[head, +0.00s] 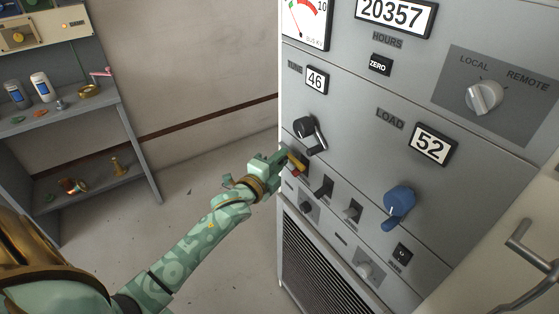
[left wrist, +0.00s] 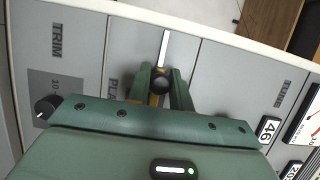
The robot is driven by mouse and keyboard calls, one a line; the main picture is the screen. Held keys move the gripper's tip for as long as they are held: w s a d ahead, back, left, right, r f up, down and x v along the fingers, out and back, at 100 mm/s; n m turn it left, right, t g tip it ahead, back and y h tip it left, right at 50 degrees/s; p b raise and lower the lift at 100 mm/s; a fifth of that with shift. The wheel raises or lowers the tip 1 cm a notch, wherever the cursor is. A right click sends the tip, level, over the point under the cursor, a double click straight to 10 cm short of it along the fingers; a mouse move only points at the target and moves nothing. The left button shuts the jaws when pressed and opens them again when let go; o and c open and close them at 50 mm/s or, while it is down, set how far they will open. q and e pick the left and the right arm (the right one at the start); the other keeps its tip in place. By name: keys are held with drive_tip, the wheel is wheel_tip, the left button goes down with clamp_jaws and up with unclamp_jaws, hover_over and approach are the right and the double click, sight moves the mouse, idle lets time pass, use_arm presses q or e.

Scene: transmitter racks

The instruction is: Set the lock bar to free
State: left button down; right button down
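My left gripper (head: 288,163) is at the left edge of the grey cabinet front, below the black TUNE crank (head: 308,133). A pale upright strip (left wrist: 165,48) shows just above the knob. In the head view a red and yellow part (head: 297,162) shows at the fingertips. I cannot tell for sure which part is the lock bar; no label for it is readable. My right gripper is not in view.
Dark levers (head: 324,187) sit right of the gripper on the grey panel. A blue LOAD knob (head: 398,201) and a LOCAL/REMOTE switch (head: 484,97) are further right. A grey shelf (head: 108,102) with bottles stands at left; the floor between is clear.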

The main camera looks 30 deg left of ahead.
use_arm(q)
drive_tip(key=shift+w+a, duration=0.25)
drive_tip(key=shift+a, duration=0.45)
drive_tip(key=shift+w+a, duration=0.3)
drive_tip(key=shift+a, duration=0.35)
drive_tip(key=shift+w+a, duration=0.25)
drive_tip(key=shift+a, duration=0.45)
drive_tip(key=shift+d, duration=0.1)
drive_tip(key=c, duration=1.6)
unclamp_jaws()
drive_tip(key=shift+o, duration=1.4)
drive_tip(key=shift+w, duration=0.1)
